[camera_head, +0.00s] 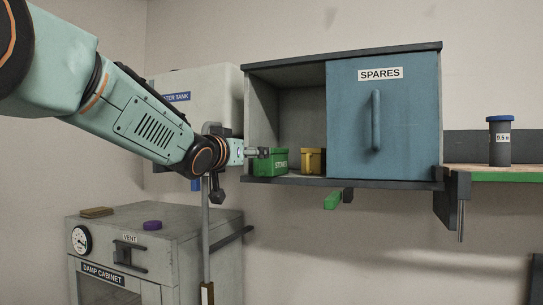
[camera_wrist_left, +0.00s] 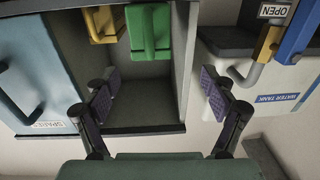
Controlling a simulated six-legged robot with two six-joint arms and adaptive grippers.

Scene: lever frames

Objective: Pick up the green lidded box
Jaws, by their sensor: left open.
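The green lidded box (camera_head: 273,164) stands in the open left part of the SPARES cabinet, close to its front left corner. In the left wrist view, which is turned upside down, the green box (camera_wrist_left: 149,32) is at the top middle. My left gripper (camera_head: 260,152) is at the cabinet's left front edge and overlaps the box's top left in the head view. In the wrist view my left gripper (camera_wrist_left: 158,88) is open and empty, its pads spread wide. The box lies beyond the fingertips, not between the pads. My right gripper is not in view.
A yellow box (camera_head: 312,161) stands just right of the green one. The blue SPARES door (camera_head: 383,118) covers the cabinet's right part. A water tank (camera_head: 190,100) is left of the cabinet. The damp cabinet (camera_head: 150,250) stands below. A grey jar (camera_head: 500,143) is far right.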

